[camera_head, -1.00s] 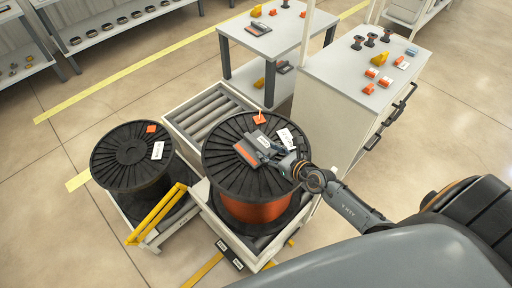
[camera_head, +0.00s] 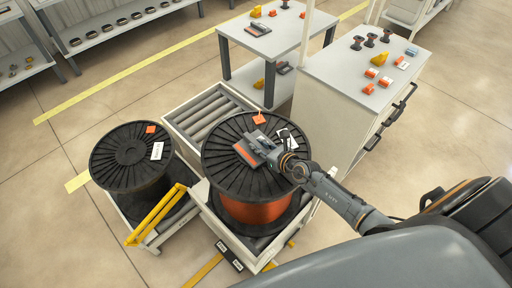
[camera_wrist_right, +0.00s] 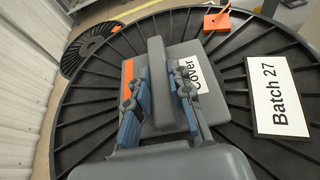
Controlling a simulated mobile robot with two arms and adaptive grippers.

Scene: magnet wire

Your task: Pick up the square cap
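The square cap (camera_head: 256,149) is a grey block with an orange stripe and a raised grip bar, lying on the black top flange of the near spool. In the right wrist view the cap (camera_wrist_right: 212,104) carries a white label reading "Cover". My right gripper (camera_head: 272,154) is at the cap's right side in the head view. In the right wrist view its two fingers (camera_wrist_right: 160,90) stand on either side of the raised bar, very close to it. I cannot tell whether they press on it. My left gripper is not in view.
The near spool (camera_head: 222,176) holds copper wire; an orange tag piece (camera_head: 259,118) and a white "Batch 27" label (camera_wrist_right: 279,96) lie on its flange. A second spool (camera_head: 119,149) stands left. A white cabinet (camera_head: 335,104) with small parts stands right. A roller bed (camera_head: 205,106) lies behind.

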